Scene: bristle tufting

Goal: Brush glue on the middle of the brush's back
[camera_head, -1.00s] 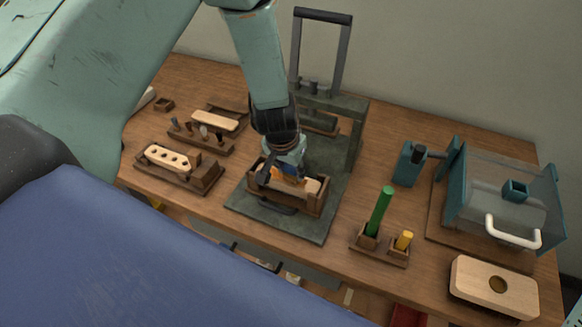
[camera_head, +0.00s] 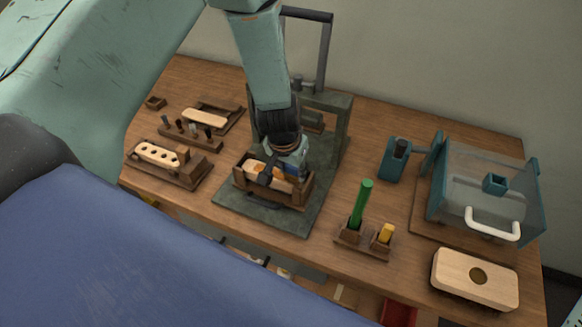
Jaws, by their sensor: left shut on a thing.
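The light wooden brush back (camera_head: 255,168) lies in a dark wooden cradle (camera_head: 303,194) on the grey-green press base. My left gripper (camera_head: 274,174) is low over the middle of the brush back and hides part of it. It is shut on a small tool with blue and orange (camera_head: 291,169) showing; the jaws mostly hide it. I cannot tell whether the tool touches the wood or whether glue lies there. My right gripper is not in view.
The press frame (camera_head: 340,130) stands behind the cradle. A clear-sided teal box (camera_head: 480,190), a drilled block (camera_head: 165,155) and a wooden block with a hole (camera_head: 455,274) flank the bench.

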